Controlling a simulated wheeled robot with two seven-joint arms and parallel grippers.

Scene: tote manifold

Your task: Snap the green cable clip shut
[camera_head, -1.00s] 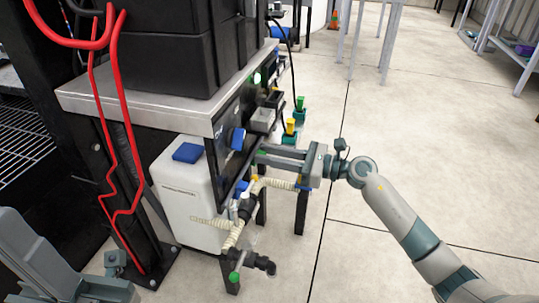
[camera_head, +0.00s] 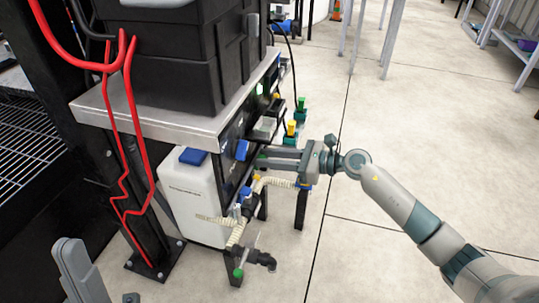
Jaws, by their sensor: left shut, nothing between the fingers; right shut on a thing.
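My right gripper (camera_head: 268,158) reaches in from the right to the dark front panel under the metal shelf. It is shut, with its fingertips against the panel. A small bit of green, which looks like the green cable clip (camera_head: 262,154), shows at the fingertips; the fingers hide most of it. I cannot see whether the clip's latch is closed. My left gripper (camera_head: 78,268) is at the bottom left edge, partly cut off. It is shut and empty, far from the panel.
A white jug (camera_head: 195,200) with a blue cap stands below the shelf (camera_head: 150,125), which bears black totes (camera_head: 165,60). Red cables (camera_head: 133,130) hang at left.

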